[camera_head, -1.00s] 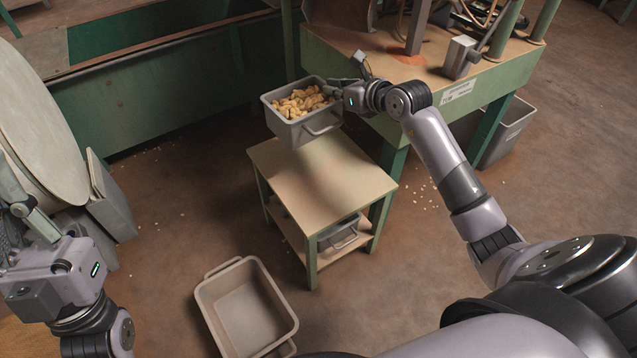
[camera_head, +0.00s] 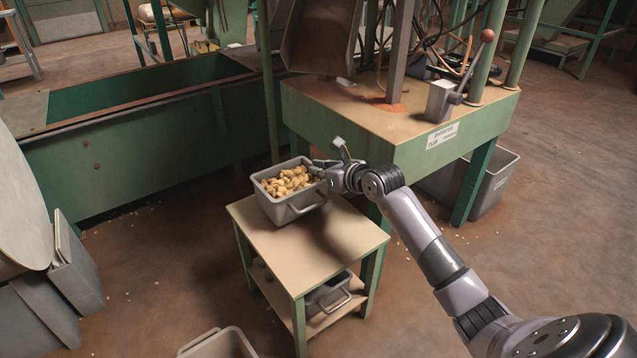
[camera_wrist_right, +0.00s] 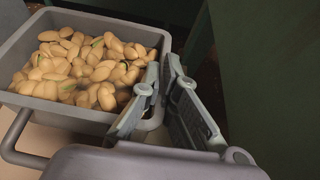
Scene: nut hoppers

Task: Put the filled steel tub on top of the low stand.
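The filled steel tub (camera_head: 283,212), grey and full of tan nuts (camera_head: 290,181), is upright at the back part of the low stand's pale top (camera_head: 262,246). It looks on or just above that top; I cannot tell if it bears fully. My right gripper (camera_head: 326,172) is at the tub's right rim. In the right wrist view its fingers (camera_wrist_right: 163,66) straddle the tub's wall (camera_wrist_right: 60,116), one inside over the nuts and one outside, close together on the rim. My left gripper is out of view.
A green machine table (camera_head: 350,141) stands close behind and right of the stand. A grey bin (camera_head: 492,185) is under its right side. Another tub (camera_head: 328,290) is on the stand's lower shelf. An empty tub's rim (camera_head: 215,343) shows at the bottom edge. The stand top's front is clear.

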